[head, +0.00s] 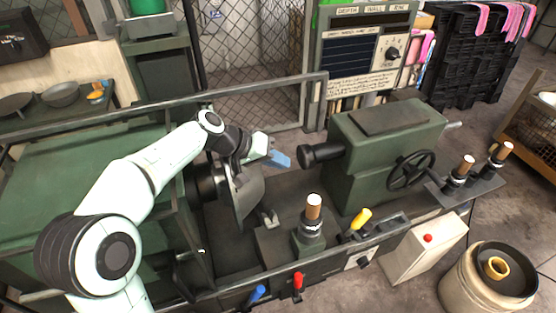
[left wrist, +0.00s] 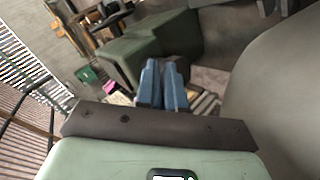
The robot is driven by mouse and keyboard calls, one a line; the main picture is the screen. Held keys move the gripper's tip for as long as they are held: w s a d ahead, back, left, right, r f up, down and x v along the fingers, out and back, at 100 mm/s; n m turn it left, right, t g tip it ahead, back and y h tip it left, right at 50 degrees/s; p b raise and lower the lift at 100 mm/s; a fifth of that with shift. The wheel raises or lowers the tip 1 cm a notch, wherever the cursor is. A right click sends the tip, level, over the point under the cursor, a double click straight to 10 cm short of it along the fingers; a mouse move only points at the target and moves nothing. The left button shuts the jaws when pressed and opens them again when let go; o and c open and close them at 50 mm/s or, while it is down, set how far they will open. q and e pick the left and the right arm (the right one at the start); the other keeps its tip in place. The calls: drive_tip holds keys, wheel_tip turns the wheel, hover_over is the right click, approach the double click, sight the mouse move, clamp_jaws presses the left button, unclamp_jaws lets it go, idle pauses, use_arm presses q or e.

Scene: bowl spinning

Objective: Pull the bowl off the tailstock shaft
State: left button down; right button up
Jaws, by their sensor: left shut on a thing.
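The grey metal bowl (head: 246,194) stands on edge beside the dark headstock chuck, left of the tailstock. Its curved wall fills the right of the left wrist view (left wrist: 285,90). The black tailstock shaft (head: 320,153) points left, with clear space between it and the bowl. My left gripper (head: 281,158) is at the bowl's upper edge, its blue fingers pointing right towards the shaft. My right gripper is not in view.
The green tailstock (head: 385,150) has a black handwheel (head: 410,170). A wooden-topped tool post (head: 312,218) and a yellow-handled lever (head: 360,219) stand in front. A metal rail (head: 240,95) runs behind. A drum (head: 488,285) stands at lower right.

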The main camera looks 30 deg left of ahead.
use_arm(q)
drive_tip(key=shift+r+p, duration=0.55)
drive_tip(key=shift+r, duration=0.55)
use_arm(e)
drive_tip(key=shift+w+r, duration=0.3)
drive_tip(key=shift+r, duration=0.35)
use_arm(q)
drive_tip(key=shift+r, duration=0.1)
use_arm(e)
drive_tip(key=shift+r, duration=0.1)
use_arm(q)
drive_tip(key=shift+r+p, duration=0.95)
drive_tip(key=shift+r, duration=0.5)
drive_tip(key=shift+r+p, duration=1.4)
drive_tip(key=shift+r, duration=1)
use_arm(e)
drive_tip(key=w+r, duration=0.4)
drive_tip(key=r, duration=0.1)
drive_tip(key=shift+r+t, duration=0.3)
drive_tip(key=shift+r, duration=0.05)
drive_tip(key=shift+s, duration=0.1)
